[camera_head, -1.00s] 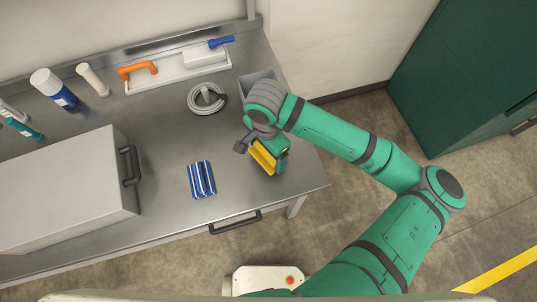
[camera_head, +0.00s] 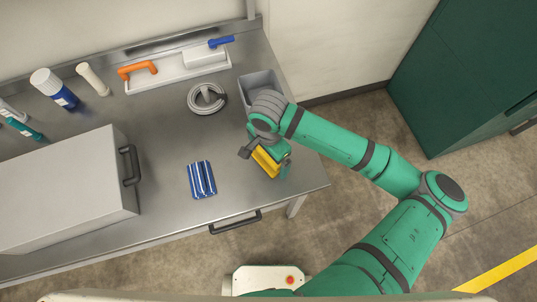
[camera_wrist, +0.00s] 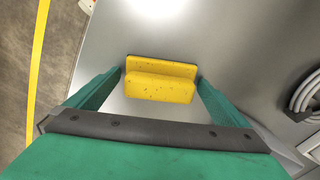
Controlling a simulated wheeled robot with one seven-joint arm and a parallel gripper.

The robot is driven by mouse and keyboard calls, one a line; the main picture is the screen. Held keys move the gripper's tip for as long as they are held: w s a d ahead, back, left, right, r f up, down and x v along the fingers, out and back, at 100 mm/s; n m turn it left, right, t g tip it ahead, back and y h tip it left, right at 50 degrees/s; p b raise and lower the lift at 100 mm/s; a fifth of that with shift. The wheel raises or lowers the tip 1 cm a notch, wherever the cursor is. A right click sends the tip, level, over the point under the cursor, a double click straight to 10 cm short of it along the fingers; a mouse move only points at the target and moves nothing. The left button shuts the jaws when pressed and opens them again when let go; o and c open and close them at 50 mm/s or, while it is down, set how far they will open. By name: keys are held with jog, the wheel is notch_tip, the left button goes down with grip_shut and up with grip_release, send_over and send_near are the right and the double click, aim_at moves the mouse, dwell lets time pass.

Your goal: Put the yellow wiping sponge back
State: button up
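The yellow sponge (camera_head: 265,162) is at the right part of the steel table, between the fingers of my gripper (camera_head: 270,158). In the wrist view the sponge (camera_wrist: 160,86) spans the space between the two green fingers, with a finger at each end. A grey open-topped bin (camera_head: 258,82) stands behind my gripper near the table's right edge, partly hidden by my wrist.
A striped blue-and-white cloth (camera_head: 202,180) lies left of my gripper. A coiled grey hose (camera_head: 206,98) lies behind it. A white tray (camera_head: 170,79) with orange and blue-handled tools is at the back. A large grey case (camera_head: 60,190) fills the left. The table's middle is clear.

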jog(key=shift+r, duration=0.1)
notch_tip(320, 180, up, 12)
dwell(0.5)
jog(key=shift+w, duration=0.1)
dwell(0.4)
